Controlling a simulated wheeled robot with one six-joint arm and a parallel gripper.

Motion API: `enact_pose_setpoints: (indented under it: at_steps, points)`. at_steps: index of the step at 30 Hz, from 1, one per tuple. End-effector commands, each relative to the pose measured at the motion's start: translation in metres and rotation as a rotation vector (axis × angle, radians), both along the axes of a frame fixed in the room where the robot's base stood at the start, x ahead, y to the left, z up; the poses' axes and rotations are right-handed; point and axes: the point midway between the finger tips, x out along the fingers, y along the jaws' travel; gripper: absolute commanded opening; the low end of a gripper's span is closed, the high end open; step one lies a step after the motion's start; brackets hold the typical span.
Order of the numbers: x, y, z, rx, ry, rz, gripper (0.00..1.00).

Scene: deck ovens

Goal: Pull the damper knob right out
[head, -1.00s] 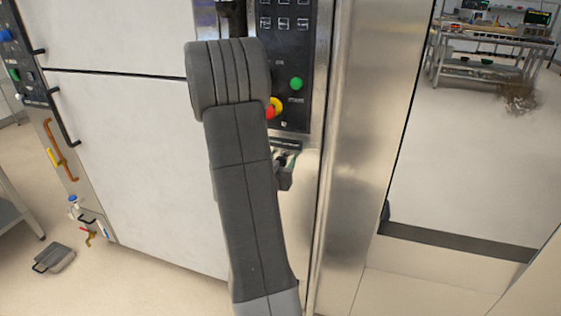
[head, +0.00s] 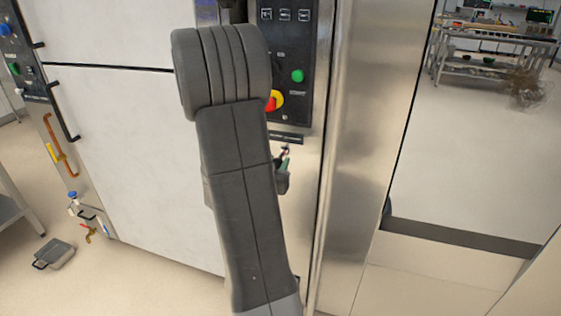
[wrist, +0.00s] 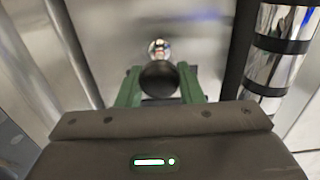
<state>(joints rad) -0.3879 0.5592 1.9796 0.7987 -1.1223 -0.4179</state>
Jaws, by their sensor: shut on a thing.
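The damper knob (wrist: 158,77) is a dark round knob in the wrist view, with a shiny chrome end (wrist: 158,48) showing just beyond it. My gripper (wrist: 161,84) has its two green fingers on either side of the knob and is shut on it. In the head view my gripper (head: 283,172) shows only in part beside my grey arm, below the control panel and close to the steel front. The knob itself is mostly hidden there, and how far it stands out is hard to tell.
The black control panel (head: 285,62) with a green button (head: 297,76) and a red-yellow switch (head: 275,100) is just above my gripper. A steel post (head: 350,150) stands to the right. In the wrist view a chrome banded cylinder (wrist: 278,50) is close on the right.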

Motion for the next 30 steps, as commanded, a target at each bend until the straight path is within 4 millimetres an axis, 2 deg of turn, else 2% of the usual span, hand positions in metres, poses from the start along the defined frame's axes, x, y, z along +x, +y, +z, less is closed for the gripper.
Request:
enact_pose_setpoints:
  at_steps: [4, 12, 13, 15, 16, 25, 30]
  points:
    - [-0.010, 0.003, 0.000, 0.000, -0.001, 0.001, 0.00]
    - [-0.011, 0.003, -0.001, -0.001, 0.003, 0.000, 0.00]
    - [-0.011, 0.003, -0.001, -0.001, 0.003, 0.000, 0.37]
    - [-0.011, 0.003, -0.001, 0.000, 0.002, 0.000, 0.51]
    - [-0.011, 0.003, -0.001, 0.000, 0.002, 0.000, 0.55]
    - [-0.012, 0.004, 0.000, -0.001, 0.000, 0.000, 0.55]
    - [-0.027, 0.010, 0.000, 0.000, 0.001, 0.003, 0.55]
